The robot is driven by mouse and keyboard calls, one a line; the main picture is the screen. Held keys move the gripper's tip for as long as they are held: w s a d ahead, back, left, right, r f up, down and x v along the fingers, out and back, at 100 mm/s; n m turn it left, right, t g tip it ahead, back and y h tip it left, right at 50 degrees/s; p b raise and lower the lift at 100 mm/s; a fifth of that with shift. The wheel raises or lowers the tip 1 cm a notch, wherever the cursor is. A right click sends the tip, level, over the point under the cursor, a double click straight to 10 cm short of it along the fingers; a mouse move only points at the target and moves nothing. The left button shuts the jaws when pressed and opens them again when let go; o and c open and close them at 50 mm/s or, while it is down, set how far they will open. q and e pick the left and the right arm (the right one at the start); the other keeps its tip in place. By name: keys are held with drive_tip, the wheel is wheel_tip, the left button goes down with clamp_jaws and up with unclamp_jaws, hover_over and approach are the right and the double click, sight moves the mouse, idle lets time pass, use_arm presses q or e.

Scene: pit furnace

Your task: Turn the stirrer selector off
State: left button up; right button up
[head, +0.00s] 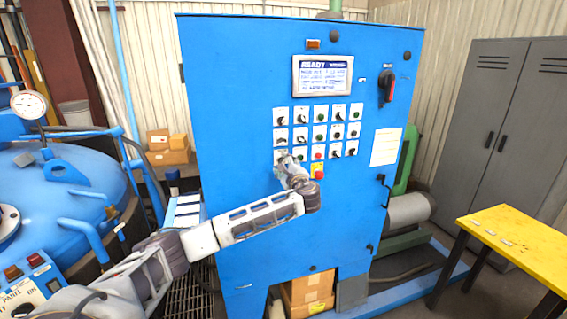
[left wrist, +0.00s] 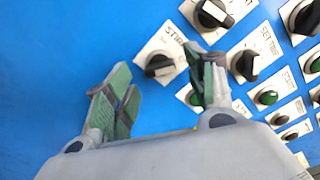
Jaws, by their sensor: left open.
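The stirrer selector (left wrist: 160,66) is a black knob on a white plate whose partly visible label starts "STIR", in the left wrist view. In the head view it is not clearly visible; my left gripper covers the lower-left part of the control grid. My left gripper (head: 288,163) is raised to the blue cabinet's front. In the left wrist view its green-padded fingers (left wrist: 162,82) are open, one to each side of the knob in the picture. I cannot tell whether they touch it. My right gripper is not in view.
Other selectors (left wrist: 213,14) and green buttons (left wrist: 267,97) sit close to the right finger. A blue furnace vessel (head: 60,190) stands left; a yellow table (head: 515,240) stands right.

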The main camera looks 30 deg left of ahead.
use_arm(q)
drive_tip(key=shift+x, duration=0.9)
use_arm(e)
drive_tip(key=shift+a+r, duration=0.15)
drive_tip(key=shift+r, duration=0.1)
use_arm(q)
drive_tip(key=shift+c, duration=0.6)
drive_tip(key=c, duration=0.9)
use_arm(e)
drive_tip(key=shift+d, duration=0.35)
